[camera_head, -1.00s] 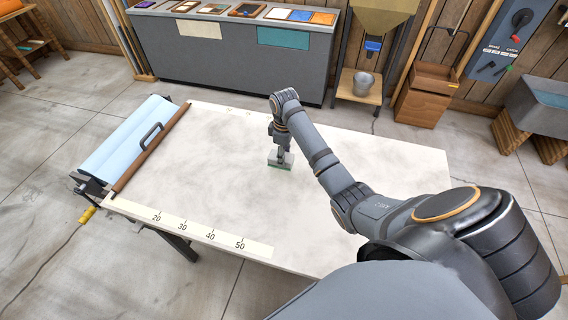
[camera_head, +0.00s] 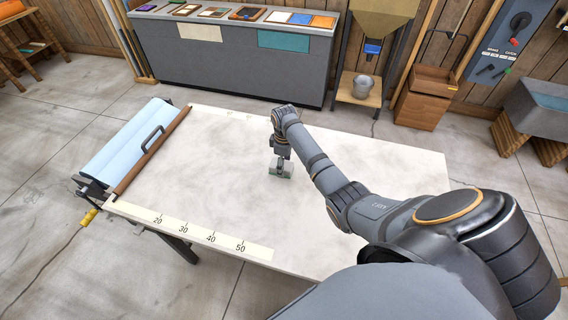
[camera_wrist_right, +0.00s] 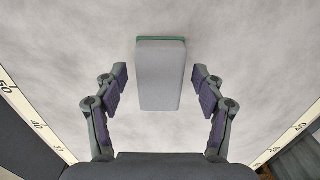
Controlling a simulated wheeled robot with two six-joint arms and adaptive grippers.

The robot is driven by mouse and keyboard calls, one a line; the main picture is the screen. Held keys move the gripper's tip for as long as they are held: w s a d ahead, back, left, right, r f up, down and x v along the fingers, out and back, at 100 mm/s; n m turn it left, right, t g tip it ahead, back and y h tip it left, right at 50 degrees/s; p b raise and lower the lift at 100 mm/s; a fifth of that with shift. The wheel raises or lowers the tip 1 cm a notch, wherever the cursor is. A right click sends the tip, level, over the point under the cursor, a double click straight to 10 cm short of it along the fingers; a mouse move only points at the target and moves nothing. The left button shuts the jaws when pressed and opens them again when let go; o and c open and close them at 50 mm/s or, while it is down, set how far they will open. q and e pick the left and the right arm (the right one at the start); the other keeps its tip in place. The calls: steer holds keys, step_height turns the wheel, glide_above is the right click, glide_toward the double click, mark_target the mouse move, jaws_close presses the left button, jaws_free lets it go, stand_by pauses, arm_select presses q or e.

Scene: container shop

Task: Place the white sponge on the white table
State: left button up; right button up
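The white sponge (camera_wrist_right: 160,75), a pale block with a green layer along one edge, lies between the fingers of my right gripper (camera_wrist_right: 160,85). Clear gaps show on both sides in the wrist view, so the gripper is open around it and not touching it. In the head view the sponge (camera_head: 287,172) appears to rest on the white table (camera_head: 210,160), near its middle, with my right gripper (camera_head: 281,160) right above and partly hiding it. My left gripper is not in view.
A blue roll with a handle (camera_head: 128,137) and a brown bar lie along the table's left end. A numbered strip (camera_head: 190,228) runs along the front edge. A grey counter (camera_head: 230,65) stands behind. The tabletop left of the sponge is clear.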

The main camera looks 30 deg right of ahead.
step_height(320, 180, up, 12)
steer(key=b, duration=0.1)
stand_by(0.5)
stand_by(0.4)
